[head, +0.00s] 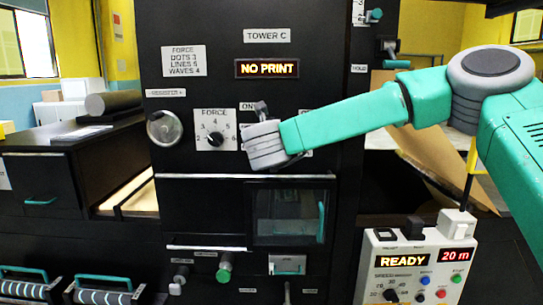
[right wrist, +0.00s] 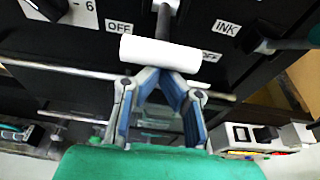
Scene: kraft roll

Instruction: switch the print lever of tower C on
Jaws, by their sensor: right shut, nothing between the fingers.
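Tower C's black panel (head: 190,110) fills the middle of the head view, with a lit NO PRINT sign (head: 267,69). In the right wrist view the print lever (right wrist: 160,53) has a white, crosswise cylindrical handle on a grey stem, between two OFF labels. My right gripper (right wrist: 164,74) is shut and empty, its fingertips meeting right at the lower edge of the white handle. I cannot tell whether they touch it. In the head view my right wrist covers the fingers and most of the lever, just below the ON label (head: 247,106). My left gripper is out of view.
An INK lever (right wrist: 290,44) stands to the right in the wrist view. A force dial (head: 215,138) and a round knob (head: 164,129) are left of my wrist. A glass window (head: 290,215) lies below. A console (head: 415,265) reading READY stands at lower right.

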